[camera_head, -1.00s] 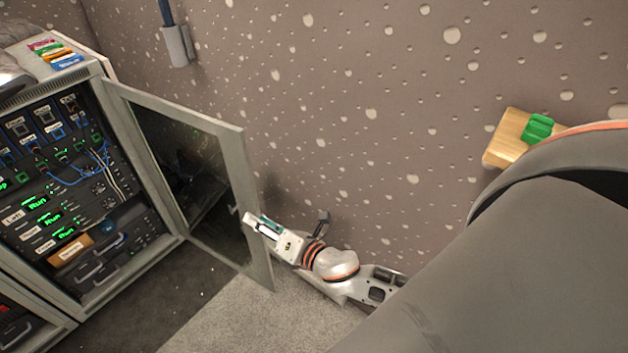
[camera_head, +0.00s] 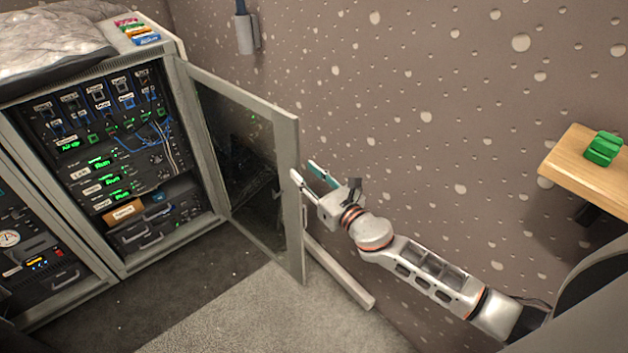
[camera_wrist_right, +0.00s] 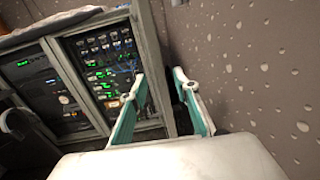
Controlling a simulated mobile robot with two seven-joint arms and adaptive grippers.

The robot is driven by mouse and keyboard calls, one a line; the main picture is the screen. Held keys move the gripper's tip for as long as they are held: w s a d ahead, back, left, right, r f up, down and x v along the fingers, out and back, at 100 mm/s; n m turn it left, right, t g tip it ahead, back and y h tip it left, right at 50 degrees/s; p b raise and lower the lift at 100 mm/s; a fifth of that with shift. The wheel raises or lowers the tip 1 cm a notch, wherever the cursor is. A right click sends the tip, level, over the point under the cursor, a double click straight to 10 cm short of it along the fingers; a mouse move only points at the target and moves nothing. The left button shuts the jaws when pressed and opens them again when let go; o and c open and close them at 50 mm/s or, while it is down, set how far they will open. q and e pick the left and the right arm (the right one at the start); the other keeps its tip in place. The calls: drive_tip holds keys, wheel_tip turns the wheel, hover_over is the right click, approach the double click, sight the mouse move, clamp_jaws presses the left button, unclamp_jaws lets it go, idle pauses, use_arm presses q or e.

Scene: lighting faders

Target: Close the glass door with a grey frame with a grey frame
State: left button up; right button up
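The glass door with a grey frame (camera_head: 291,190) stands swung open from the right side of the equipment cabinet (camera_head: 175,100) in the head view. Its dark pane faces left toward the cabinet's opening. My right gripper (camera_head: 306,172) is at the door's outer free edge, about mid-height. Its fingers are apart, with one close to the frame and the other nearer the wall. In the right wrist view the two teal-padded fingers (camera_wrist_right: 160,105) are spread, and the door appears edge-on between them. Contact with the frame cannot be told. My left gripper is not in view.
The speckled wall (camera_head: 430,120) is close behind my right arm. A wooden shelf (camera_head: 575,170) with a green object (camera_head: 603,149) juts out at the right. A pale bar (camera_head: 340,272) lies along the wall's foot. The floor before the cabinet (camera_head: 130,300) is clear.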

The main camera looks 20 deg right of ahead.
sight(298, 166)
drive_tip(key=shift+x, duration=2.15)
drive_tip(key=shift+w, duration=0.1)
clamp_jaws()
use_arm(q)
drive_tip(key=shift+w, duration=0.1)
use_arm(e)
drive_tip(key=shift+a, duration=0.15)
drive_tip(key=shift+s+a+r+h, duration=0.15)
drive_tip(key=shift+s+a, duration=0.1)
drive_tip(key=shift+a, duration=0.3)
drive_tip(key=shift+s+a+h, duration=0.15)
drive_tip(key=shift+s+a, duration=0.1)
drive_tip(key=shift+a, duration=0.25)
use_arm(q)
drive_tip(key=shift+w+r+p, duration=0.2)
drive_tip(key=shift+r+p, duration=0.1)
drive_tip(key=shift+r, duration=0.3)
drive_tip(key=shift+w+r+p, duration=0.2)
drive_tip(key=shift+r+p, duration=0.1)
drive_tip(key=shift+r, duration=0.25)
use_arm(e)
drive_tip(key=shift+m+h, duration=0.7)
drive_tip(key=shift+h, duration=0.1)
drive_tip(key=shift+s+a, duration=0.3)
drive_tip(key=shift+a, duration=0.5)
drive_tip(key=shift+s+a, duration=0.35)
drive_tip(key=shift+a, duration=0.4)
drive_tip(key=shift+s+a, duration=0.3)
drive_tip(key=shift+a, duration=0.5)
